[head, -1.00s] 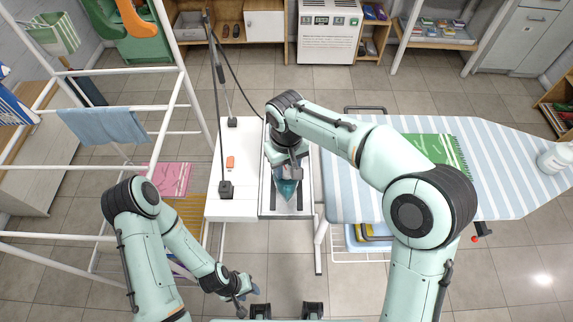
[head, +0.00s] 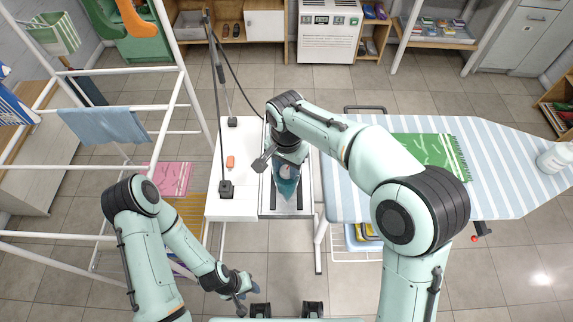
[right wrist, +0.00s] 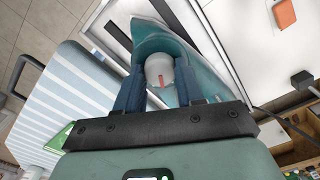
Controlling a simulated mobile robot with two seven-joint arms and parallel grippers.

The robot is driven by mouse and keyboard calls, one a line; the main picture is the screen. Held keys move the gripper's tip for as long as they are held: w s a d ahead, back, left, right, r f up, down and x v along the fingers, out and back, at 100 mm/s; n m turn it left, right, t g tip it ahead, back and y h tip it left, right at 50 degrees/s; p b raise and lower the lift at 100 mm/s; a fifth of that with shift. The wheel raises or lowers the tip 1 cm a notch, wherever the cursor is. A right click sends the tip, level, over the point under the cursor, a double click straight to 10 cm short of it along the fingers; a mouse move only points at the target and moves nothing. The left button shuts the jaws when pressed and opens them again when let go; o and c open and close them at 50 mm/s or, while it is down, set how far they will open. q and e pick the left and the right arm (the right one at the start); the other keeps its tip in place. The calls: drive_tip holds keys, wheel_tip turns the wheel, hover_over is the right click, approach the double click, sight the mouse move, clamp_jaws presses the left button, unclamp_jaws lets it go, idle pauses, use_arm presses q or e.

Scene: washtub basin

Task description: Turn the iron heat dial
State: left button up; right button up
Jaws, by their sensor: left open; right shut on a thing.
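The teal iron (head: 286,184) rests on the metal iron stand (head: 298,211) at the left end of the ironing board. Its heat dial (right wrist: 160,71), a pale round knob with a red mark, shows in the right wrist view. My right gripper (right wrist: 158,85) has its two blue fingers on either side of the dial and is shut on it. In the head view the right gripper (head: 280,163) is above the iron and partly hides it. My left gripper (head: 239,285) is open and empty, low over the floor near the front.
The ironing board (head: 350,170) with a green cloth (head: 445,155) lies to the right. An orange block (head: 230,162) sits on the white shelf (head: 233,208) left of the stand. A thin pole with a cord rises there. A white drying rack (head: 120,72) fills the left side.

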sight(286, 170)
drive_tip(key=m, duration=0.4)
drive_tip(key=shift+m, duration=0.4)
idle(0.4)
drive_tip(key=o, duration=1)
drive_tip(key=shift+o, duration=0.2)
use_arm(q)
drive_tip(key=shift+r, duration=0.1)
use_arm(e)
drive_tip(key=shift+r, duration=0.1)
use_arm(q)
drive_tip(key=w+r+p, duration=0.2)
drive_tip(key=shift+w+r, duration=0.15)
drive_tip(key=shift+r, duration=0.2)
use_arm(e)
wheel_tip(286, 170, up, 13)
